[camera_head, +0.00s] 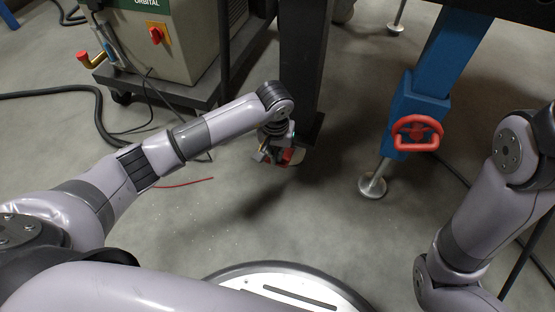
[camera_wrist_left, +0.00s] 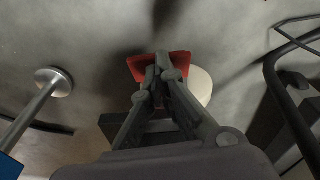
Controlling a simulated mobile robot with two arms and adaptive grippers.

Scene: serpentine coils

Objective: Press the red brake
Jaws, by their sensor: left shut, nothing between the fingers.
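The red brake, a small flat red piece (camera_wrist_left: 181,63), shows in the left wrist view just beyond my fingertips. A pale round part, perhaps a caster wheel (camera_wrist_left: 201,86), shows beside it. In the head view the red brake (camera_head: 291,156) is low by the foot of a dark post, partly hidden by my left gripper (camera_head: 272,155). My left gripper, also in the left wrist view (camera_wrist_left: 162,62), is shut and empty, its tips overlapping the red piece in view. I cannot tell whether they touch it. My right arm shows at the right, but its gripper is out of view.
A dark post (camera_head: 303,60) rises behind the brake. A wheeled machine (camera_head: 165,40) and black cables lie left.

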